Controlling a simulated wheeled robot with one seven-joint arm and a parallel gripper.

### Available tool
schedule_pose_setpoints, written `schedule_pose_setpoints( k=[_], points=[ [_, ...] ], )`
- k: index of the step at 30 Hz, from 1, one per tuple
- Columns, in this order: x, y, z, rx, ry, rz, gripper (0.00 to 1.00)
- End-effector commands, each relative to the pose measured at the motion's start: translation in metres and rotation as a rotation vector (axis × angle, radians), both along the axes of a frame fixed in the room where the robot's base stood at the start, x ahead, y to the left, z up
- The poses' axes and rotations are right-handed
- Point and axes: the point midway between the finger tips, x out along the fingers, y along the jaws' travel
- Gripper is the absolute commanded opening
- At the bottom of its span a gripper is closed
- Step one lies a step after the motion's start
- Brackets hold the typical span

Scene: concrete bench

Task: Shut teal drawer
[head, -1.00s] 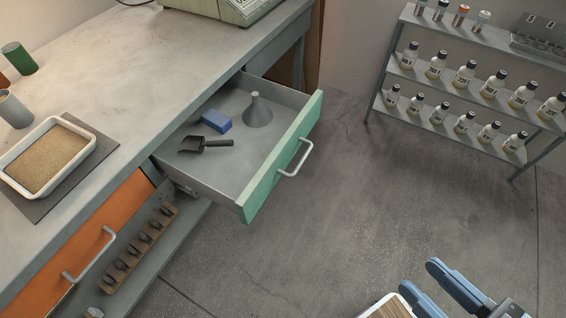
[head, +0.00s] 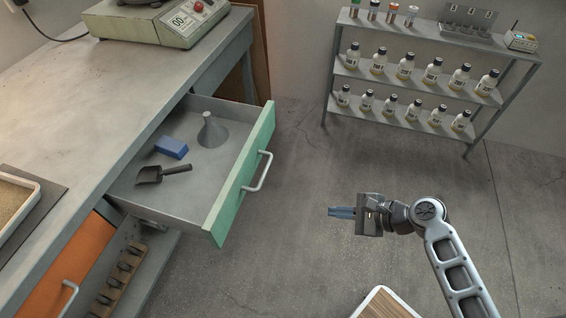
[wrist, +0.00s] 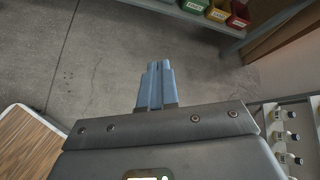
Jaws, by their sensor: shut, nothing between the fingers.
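The teal drawer (head: 240,178) stands pulled out from the concrete bench in the head view, its teal front and pale bar handle (head: 258,172) facing right. Inside it lie a blue block (head: 171,148), a dark scoop (head: 150,174) and a grey funnel (head: 211,133). My gripper (head: 331,212) is to the right of the drawer front, apart from it, with its blue fingers pointing left toward it. The fingers are shut and empty; they also show together in the wrist view (wrist: 157,84). The drawer is not in the wrist view.
A metal shelf of bottles (head: 420,85) stands at the back right. A scale (head: 185,20) sits on the bench. The floor between drawer and gripper is clear.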

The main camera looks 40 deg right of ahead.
Motion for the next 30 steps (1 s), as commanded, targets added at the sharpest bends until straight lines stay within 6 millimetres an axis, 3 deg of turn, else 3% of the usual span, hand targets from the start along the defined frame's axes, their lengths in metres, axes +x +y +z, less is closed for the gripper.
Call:
schedule_pose_setpoints(
  k=[1,6,13,20,30],
  points=[
    [0.018,-0.012,0.009,0.115,-0.023,-0.033,0.0],
    [0.051,-0.036,0.043,0.446,-0.083,-0.072,0.0],
    [0.065,-0.05,0.069,0.624,-0.122,-0.064,0.0],
    [0.085,-0.037,0.065,0.631,-0.122,-0.061,0.0],
    [0.142,-0.005,0.052,0.629,-0.121,-0.06,0.0]
  ],
)
